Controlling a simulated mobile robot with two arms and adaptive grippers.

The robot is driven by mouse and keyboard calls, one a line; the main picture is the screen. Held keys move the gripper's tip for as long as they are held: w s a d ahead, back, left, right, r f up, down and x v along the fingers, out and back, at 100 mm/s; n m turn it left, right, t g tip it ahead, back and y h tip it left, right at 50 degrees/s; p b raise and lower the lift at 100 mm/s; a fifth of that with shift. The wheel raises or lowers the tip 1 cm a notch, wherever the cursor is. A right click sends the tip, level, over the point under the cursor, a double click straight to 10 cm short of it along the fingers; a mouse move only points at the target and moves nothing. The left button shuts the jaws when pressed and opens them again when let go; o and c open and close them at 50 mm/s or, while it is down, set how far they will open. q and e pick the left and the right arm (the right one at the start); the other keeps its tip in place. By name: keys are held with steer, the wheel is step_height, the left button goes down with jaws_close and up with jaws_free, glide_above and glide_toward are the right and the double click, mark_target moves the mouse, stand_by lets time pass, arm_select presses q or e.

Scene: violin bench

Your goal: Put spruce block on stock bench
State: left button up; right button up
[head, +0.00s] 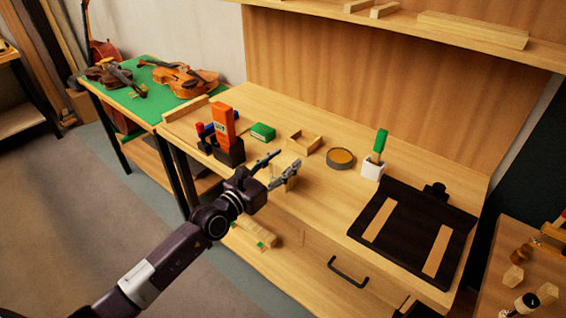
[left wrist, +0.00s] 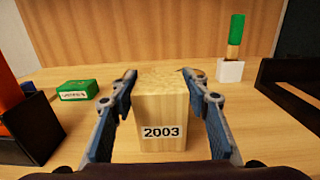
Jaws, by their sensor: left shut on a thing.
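A pale spruce block (left wrist: 163,118) with a "2003" label sits between the two fingers of my left gripper (left wrist: 165,100) in the left wrist view. The gripper is shut on it. In the head view my left gripper (head: 283,172) is at the front edge of the stock bench (head: 305,205), with the block partly hidden behind the fingers. I cannot tell whether the block touches the bench top. My right gripper is not in view.
Several blocks (head: 254,233) lie on a lower shelf.

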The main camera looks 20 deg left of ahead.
arm_select(q)
steer(key=o, duration=1.2)
steer(key=shift+f, duration=0.1)
steer(key=shift+o, duration=0.2)
steer(key=shift+r, duration=0.2)
steer(key=b+v, duration=0.1)
steer(key=v, duration=1.1)
